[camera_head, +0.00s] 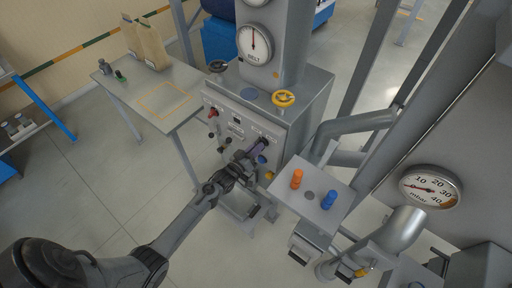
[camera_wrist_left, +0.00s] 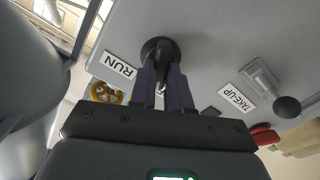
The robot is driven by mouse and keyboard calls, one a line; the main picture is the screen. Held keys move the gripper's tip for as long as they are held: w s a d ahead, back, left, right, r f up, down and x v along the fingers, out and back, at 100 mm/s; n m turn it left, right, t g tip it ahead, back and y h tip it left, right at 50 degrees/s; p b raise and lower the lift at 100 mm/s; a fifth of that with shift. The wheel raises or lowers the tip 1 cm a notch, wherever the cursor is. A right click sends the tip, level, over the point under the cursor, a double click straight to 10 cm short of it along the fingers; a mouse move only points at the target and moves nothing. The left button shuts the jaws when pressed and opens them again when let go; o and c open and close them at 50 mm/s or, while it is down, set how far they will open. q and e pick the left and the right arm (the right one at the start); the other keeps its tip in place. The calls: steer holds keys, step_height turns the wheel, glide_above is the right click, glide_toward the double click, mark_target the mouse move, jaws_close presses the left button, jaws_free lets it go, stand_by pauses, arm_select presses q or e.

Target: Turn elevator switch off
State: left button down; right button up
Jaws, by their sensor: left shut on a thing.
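The control panel (camera_head: 235,120) is the grey front of the machine cabinet. My left gripper (camera_head: 260,145) has reached the panel's right part, and its purple fingers show there. In the left wrist view, my left gripper (camera_wrist_left: 162,70) is shut on a round black switch knob (camera_wrist_left: 160,46), one finger on each side. A RUN label (camera_wrist_left: 118,65) sits left of the knob. Another label between the fingers is mostly hidden. The fingers cover part of the knob, so its exact angle is hard to tell. My right gripper is in neither view.
A TAKE-UP label (camera_wrist_left: 237,104) and a black ball-ended lever (camera_wrist_left: 287,107) sit right of the fingers. A red knob (camera_head: 213,112) is on the panel's left. A yellow handwheel (camera_head: 284,98) sits above. A plate with orange (camera_head: 297,179) and blue (camera_head: 328,199) pegs stands right.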

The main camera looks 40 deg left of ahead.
arm_select(q)
steer(key=shift+n, duration=0.4)
steer(key=c, duration=1.1)
jaws_free()
steer(key=shift+s, duration=0.1)
steer(key=shift+s+d, duration=0.2)
steer(key=shift+s, duration=5.15)
